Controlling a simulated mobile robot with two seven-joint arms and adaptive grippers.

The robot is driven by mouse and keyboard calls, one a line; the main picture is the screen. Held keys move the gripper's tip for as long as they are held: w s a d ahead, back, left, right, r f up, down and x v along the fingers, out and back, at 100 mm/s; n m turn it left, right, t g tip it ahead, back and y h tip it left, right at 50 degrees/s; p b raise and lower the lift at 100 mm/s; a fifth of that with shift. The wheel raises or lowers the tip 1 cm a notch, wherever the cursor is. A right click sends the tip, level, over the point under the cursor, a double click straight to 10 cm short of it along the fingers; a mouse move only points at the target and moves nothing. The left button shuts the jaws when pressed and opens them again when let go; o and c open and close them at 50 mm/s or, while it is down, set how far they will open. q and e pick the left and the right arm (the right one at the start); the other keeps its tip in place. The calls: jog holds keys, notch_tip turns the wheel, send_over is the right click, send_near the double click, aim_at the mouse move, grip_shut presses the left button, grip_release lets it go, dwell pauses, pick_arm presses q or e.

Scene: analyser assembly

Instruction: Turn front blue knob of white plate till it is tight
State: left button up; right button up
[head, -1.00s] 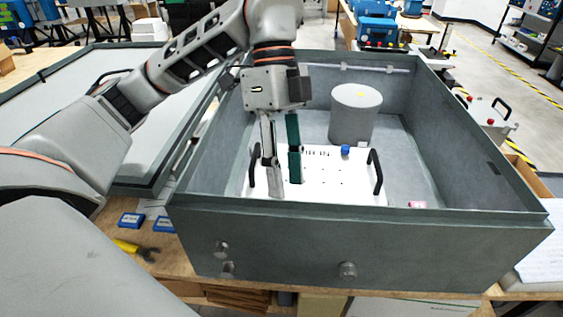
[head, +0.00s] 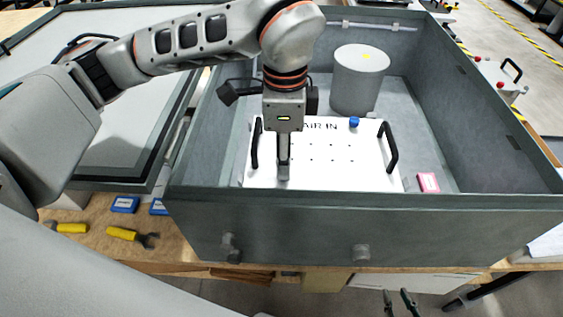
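The white plate (head: 335,178), marked AIR IN, lies inside the grey box, with a black handle on each side. One blue knob (head: 354,122) shows at its back edge. No front blue knob shows; the box's front wall and my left gripper hide part of the plate's front. My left gripper (head: 283,177) points straight down over the plate's front left part. Its fingers are seen edge-on, so their gap and anything between them are hidden. My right gripper (head: 398,294) shows at the bottom edge, outside the box, its two fingertips apart with nothing between them.
The grey box (head: 300,228) has high walls around the plate. A grey cylinder (head: 359,80) stands behind the plate, and a pink block (head: 428,182) lies right of it. Yellow-handled tools (head: 122,233) and blue boxes (head: 125,204) lie on the wooden bench at left.

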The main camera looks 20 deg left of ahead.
pick_arm(q)
jog(key=shift+f, duration=1.8)
pick_arm(e)
jog(key=shift+s+d+f, duration=0.1)
jog(key=shift+s+d, duration=0.05)
jog(key=shift+d, duration=0.1)
pick_arm(q)
grip_shut()
